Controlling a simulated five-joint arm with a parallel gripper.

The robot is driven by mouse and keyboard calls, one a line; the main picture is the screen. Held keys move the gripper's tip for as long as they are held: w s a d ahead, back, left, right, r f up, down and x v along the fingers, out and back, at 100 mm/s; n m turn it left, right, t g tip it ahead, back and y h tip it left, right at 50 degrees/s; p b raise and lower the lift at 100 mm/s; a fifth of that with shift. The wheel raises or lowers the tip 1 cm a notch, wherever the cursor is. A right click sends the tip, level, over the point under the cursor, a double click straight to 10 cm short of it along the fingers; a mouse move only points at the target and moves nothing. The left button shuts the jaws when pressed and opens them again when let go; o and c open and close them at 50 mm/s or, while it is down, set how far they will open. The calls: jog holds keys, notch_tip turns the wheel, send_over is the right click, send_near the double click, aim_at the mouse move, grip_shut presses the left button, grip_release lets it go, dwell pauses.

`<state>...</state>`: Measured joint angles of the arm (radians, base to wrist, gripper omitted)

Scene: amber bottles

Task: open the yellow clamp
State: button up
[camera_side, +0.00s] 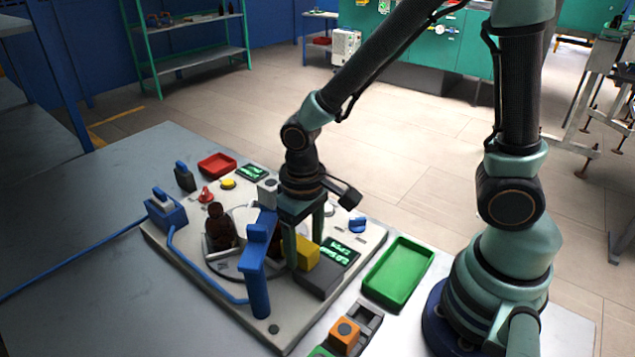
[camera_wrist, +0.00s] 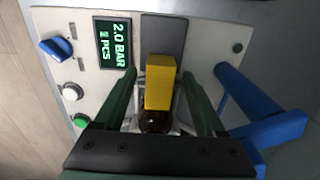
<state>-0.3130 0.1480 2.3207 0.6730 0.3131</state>
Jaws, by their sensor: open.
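The yellow clamp (camera_side: 307,252) is a block on the grey station plate, beside a grey box with a green display. In the wrist view the yellow clamp (camera_wrist: 160,82) lies between my two green fingers, with a gap on each side. My gripper (camera_side: 303,238) points down over it with its jaws open and empty. In the wrist view my gripper (camera_wrist: 160,74) has one finger left and one right of the clamp. A dark round bottle top (camera_wrist: 154,122) shows just below the clamp there. An amber bottle (camera_side: 218,230) stands upright on the round turntable.
A blue post and arch (camera_side: 257,268) stand close beside my gripper. A blue knob (camera_side: 358,225) and the display (camera_wrist: 113,44), reading 2.0 BAR, are nearby. A green tray (camera_side: 399,272), an orange block (camera_side: 345,335) and a red tray (camera_side: 216,165) lie around. The table's left side is bare.

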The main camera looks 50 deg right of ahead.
jog(key=shift+f, duration=0.45)
grip_shut()
dwell(1.2)
